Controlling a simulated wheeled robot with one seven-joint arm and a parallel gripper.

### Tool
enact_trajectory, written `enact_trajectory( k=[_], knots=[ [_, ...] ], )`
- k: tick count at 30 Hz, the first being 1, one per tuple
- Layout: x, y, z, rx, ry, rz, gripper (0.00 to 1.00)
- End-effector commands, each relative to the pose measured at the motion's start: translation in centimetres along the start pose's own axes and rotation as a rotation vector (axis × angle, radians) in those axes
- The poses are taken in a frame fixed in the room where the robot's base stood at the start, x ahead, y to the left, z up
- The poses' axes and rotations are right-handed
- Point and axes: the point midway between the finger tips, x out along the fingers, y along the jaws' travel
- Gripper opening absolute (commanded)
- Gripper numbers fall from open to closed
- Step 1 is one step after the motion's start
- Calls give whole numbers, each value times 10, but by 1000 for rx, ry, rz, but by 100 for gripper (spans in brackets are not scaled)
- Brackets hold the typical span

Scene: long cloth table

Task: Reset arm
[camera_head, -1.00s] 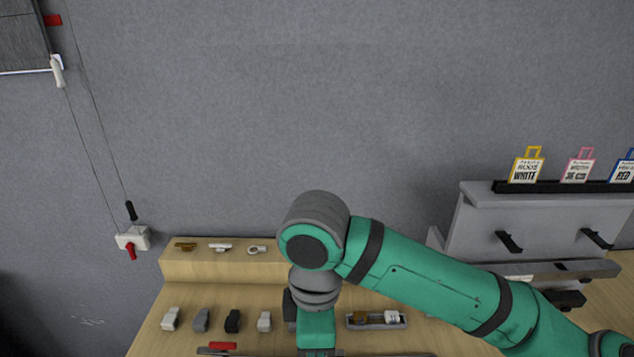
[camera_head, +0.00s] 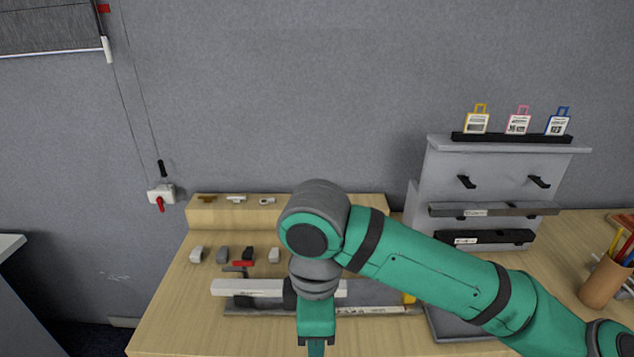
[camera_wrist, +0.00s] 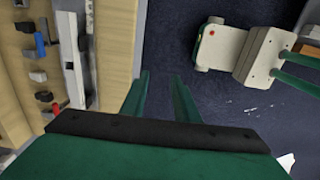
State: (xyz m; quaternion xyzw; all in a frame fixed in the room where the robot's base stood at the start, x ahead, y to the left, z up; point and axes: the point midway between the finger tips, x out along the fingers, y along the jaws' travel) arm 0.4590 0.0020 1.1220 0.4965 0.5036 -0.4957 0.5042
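My green arm reaches in from the lower right of the head view and bends down at a grey joint. The end of the arm runs off the bottom edge there, so the fingers are hidden. In the wrist view my gripper (camera_wrist: 161,95) has its two green fingers apart, with nothing between them. It points down over dark blue floor (camera_wrist: 225,105) beside the table edge (camera_wrist: 130,50).
The wooden table (camera_head: 170,325) carries several small blocks, a long white bar (camera_head: 245,288), a grey stand (camera_head: 505,180) with tags on top, and a pen cup (camera_head: 605,280). A wall switch (camera_head: 161,195) is at the left. The wrist view shows open floor near the gripper.

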Motion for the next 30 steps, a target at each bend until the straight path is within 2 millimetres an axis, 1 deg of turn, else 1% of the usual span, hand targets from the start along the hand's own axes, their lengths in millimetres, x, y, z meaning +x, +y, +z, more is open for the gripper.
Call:
enact_trajectory(
  k=[2,8,17,20,23,27,30],
  knots=[
    [0,0,0,0,0,0,28],
    [5,7,-23,-4,93,29,28],
    [10,20,-68,-3,277,83,28],
    [9,26,-88,2,365,105,28],
    [7,33,-115,13,484,131,28],
    [-2,44,-154,48,684,173,28],
    [-11,52,-178,82,824,199,28]
  ],
)
